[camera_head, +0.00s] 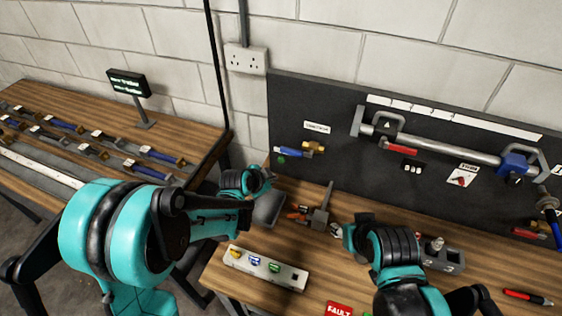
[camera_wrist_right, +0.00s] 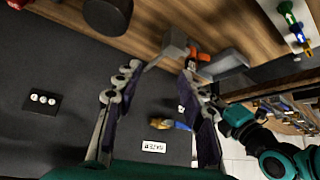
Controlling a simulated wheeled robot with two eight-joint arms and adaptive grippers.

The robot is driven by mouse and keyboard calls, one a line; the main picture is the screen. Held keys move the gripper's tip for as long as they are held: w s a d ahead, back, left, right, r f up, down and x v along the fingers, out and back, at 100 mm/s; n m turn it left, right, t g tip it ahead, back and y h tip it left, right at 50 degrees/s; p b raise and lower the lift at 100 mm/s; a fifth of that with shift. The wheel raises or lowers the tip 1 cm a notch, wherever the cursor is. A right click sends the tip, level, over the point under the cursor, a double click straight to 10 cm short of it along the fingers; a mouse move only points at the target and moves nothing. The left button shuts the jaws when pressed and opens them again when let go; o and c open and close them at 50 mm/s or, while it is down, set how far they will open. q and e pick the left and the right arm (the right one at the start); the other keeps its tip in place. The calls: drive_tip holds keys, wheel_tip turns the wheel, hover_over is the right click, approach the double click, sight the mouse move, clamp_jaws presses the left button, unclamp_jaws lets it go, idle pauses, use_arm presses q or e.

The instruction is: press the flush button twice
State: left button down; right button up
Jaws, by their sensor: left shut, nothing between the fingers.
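No button marked flush is readable. A small round green spot (camera_head: 281,160) on the dark backboard, below a blue and brass fitting (camera_head: 290,153), may be a button; I cannot tell. My left gripper (camera_head: 264,178) is shut and empty, above a grey bin at the bench's left end, in front of that spot and apart from it. My right gripper (camera_head: 340,229) is over the bench, beside a grey device with orange parts (camera_head: 314,217). In the right wrist view its fingers (camera_wrist_right: 163,70) are spread with nothing held; the fitting (camera_wrist_right: 168,125) shows beyond them.
A white strip (camera_head: 290,275) with coloured pieces lies at the bench front, near a red FAULT card (camera_head: 339,309). A grey block (camera_head: 440,256) and red pen (camera_head: 527,297) lie right. A long clamped tube (camera_head: 450,147) spans the backboard (camera_head: 335,140). Another bench (camera_head: 185,125) stands left.

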clamp_jaws()
idle(1.4)
